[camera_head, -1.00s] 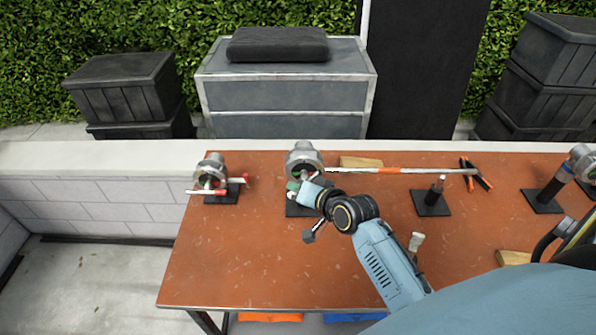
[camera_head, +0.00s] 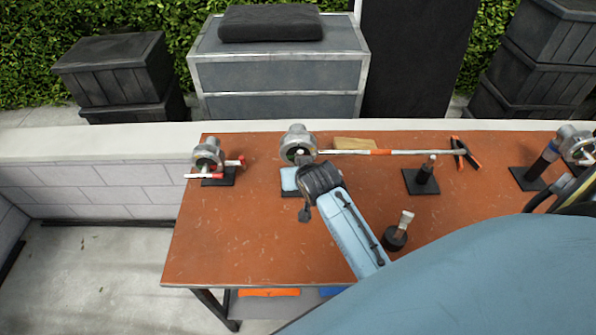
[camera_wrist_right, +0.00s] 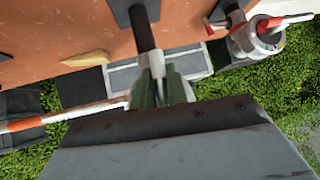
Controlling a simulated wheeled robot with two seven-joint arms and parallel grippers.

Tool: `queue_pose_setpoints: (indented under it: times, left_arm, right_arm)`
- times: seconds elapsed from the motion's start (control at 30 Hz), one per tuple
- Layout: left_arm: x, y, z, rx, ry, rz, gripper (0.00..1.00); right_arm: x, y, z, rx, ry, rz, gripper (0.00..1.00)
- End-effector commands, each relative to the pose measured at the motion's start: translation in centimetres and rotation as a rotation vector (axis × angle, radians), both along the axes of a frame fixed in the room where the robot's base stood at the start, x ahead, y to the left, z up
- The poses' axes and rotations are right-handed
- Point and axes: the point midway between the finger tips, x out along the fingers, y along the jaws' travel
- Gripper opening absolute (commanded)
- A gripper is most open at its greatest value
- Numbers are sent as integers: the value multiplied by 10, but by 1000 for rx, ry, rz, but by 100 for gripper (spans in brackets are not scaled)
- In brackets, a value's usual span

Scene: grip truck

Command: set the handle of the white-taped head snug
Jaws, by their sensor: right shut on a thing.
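The middle metal head (camera_head: 298,140) stands at the back of the orange table, with a long rod (camera_head: 345,152) running right from it. Its dark post (camera_wrist_right: 142,28) shows in the right wrist view, with a whitish band where it meets the jaws. I take this as the white-taped head. My right gripper (camera_wrist_right: 160,90) is at this head, its greenish fingers shut around a whitish part, apparently the handle. The handle is mostly hidden, so its angle cannot be told. In the head view my wrist covers the jaws. My left gripper is out of view.
Another head (camera_head: 207,153) with red-tipped handles stands left; it also shows in the right wrist view (camera_wrist_right: 255,38). Dark stands (camera_head: 422,180) (camera_head: 396,238) and an orange-black clamp (camera_head: 466,152) lie right. Another head (camera_head: 574,143) is at the right edge. The front left table is clear.

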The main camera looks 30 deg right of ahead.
Motion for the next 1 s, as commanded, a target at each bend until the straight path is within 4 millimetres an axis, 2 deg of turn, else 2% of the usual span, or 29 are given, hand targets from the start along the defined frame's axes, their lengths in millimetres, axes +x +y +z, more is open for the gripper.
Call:
queue_pose_setpoints:
  times: [0.03,0.47,0.5,0.63,1.0]
  left_arm:
    - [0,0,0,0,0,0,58]
    - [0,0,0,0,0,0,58]
    - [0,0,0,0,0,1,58]
    - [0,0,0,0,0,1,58]
    - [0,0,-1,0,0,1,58]
  right_arm:
    - [5,-1,7,-9,-17,1,0]
    - [5,0,8,-15,-14,2,0]
    - [4,0,7,-14,-14,2,19]
    - [3,0,6,-13,-9,2,35]
    - [-2,1,5,-11,0,1,35]
